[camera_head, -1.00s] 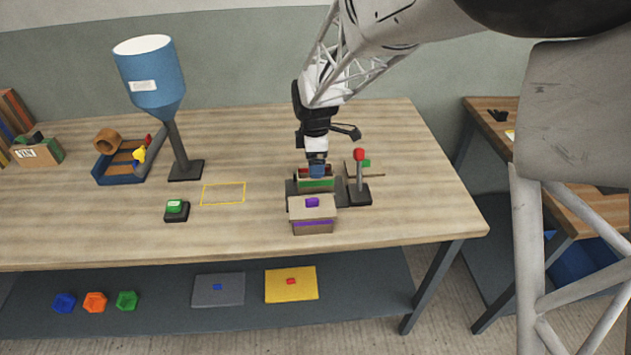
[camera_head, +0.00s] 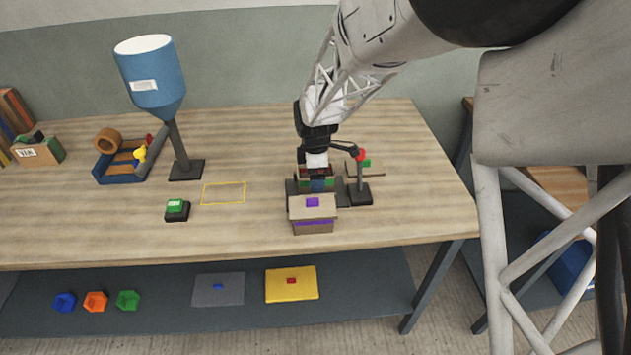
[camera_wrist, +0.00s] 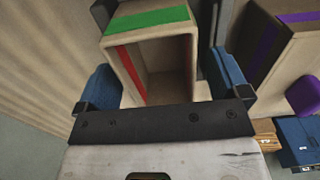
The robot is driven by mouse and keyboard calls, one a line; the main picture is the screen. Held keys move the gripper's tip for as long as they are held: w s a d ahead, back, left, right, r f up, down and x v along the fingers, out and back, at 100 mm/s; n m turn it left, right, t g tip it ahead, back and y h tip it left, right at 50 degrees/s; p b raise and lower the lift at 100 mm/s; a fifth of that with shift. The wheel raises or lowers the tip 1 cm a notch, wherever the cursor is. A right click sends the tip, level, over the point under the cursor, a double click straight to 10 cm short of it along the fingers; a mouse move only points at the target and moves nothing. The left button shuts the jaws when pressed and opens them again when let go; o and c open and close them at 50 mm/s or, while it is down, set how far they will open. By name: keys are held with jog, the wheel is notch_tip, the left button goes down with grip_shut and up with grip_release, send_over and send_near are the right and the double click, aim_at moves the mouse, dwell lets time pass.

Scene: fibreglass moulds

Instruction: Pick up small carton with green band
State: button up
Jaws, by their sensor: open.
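The small carton with the green band (camera_head: 303,183) stands behind the purple-banded carton, largely hidden by my gripper (camera_head: 317,182) in the head view. My gripper (camera_wrist: 165,84) is open, with one blue fingertip on each side of the carton. A narrow gap seems to show on the right side; contact on the left cannot be told.
The carton with a purple band (camera_head: 313,226) stands close in front, and beside it in the wrist view (camera_wrist: 285,45). A red-knobbed lever (camera_head: 361,180) stands close to the right. A green button (camera_head: 176,208) and a yellow outlined square (camera_head: 223,194) lie left, with bare tabletop around them.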

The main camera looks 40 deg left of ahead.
jog(key=shift+c, duration=0.2)
jog(key=c, duration=1)
jog(key=shift+o, duration=0.2)
jog(key=shift+r, duration=0.2)
notch_tip(320, 180, up, 10)
jog(key=shift+f, duration=0.15)
